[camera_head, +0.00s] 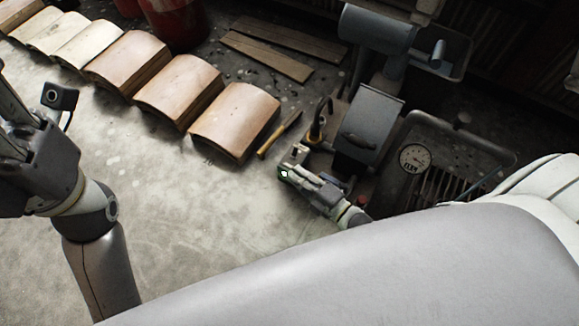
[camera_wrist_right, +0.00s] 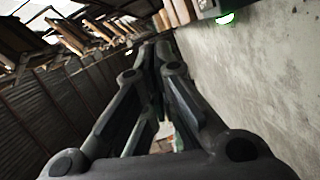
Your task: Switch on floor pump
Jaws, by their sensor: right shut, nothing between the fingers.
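The floor pump appears to be the dark grey machine (camera_head: 368,122) at right of centre in the head view. A small white-green light (camera_head: 284,173) shows close beside the fingertips; a similar light (camera_wrist_right: 226,18) is at the top of the wrist view. I cannot tell whether the gripper touches it. My left gripper (camera_head: 12,110) is partly cut off at the left edge.
A row of brown and cream curved-top blocks (camera_head: 235,120) runs to the upper left. A thin tool with a yellowish handle (camera_head: 279,135) lies near my right gripper. Wooden planks (camera_head: 268,55) and a red container (camera_head: 178,22) are behind. The pale floor at centre left is clear.

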